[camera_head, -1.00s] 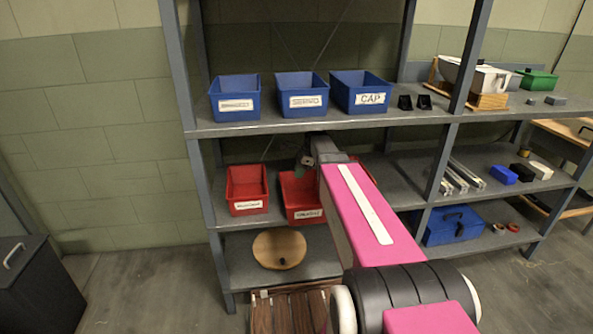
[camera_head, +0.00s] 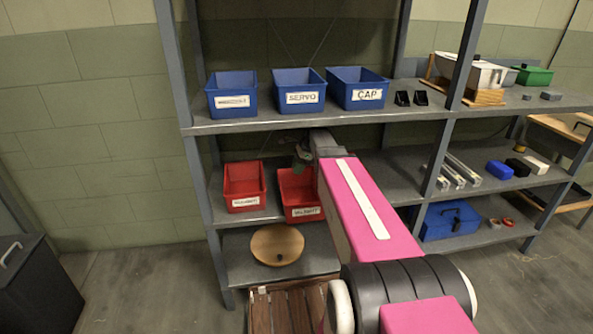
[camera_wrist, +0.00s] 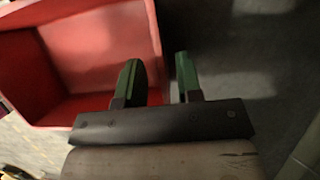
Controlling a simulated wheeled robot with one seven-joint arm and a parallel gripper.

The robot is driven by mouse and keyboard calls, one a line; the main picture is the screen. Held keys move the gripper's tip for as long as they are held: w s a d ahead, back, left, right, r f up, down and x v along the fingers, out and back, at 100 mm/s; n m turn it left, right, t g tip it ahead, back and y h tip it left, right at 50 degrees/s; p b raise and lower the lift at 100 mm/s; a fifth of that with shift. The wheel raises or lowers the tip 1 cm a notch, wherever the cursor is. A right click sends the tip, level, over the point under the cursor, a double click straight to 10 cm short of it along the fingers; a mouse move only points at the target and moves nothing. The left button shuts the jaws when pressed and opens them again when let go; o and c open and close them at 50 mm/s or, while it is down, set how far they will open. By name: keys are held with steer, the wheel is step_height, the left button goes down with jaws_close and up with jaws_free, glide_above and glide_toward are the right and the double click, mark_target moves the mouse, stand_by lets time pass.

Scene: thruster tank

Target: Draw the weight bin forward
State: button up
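Two red bins stand on the middle shelf in the head view, a left one (camera_head: 244,184) and a right one (camera_head: 296,184). Each has a white front label that I cannot read surely, so which is the weight bin is unclear. My gripper (camera_head: 302,158) is over the back of the right bin, partly hidden by my pink arm. In the wrist view my gripper's green fingers (camera_wrist: 160,82) are apart with nothing clasped. The left finger overlaps a red bin (camera_wrist: 90,60), its right wall between the fingers in the picture; contact cannot be told.
Blue bins (camera_head: 298,90) stand on the shelf above, under which my arm reaches. A round wooden disc (camera_head: 277,245) lies on the lower shelf. Shelf posts (camera_head: 177,90) stand at the left and right of my arm.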

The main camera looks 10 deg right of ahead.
steer(key=w+d+r, duration=0.1)
steer(key=d+r, duration=0.2)
steer(key=d, duration=1)
steer(key=shift+w+d+r, duration=0.2)
steer(key=shift+s, duration=0.1)
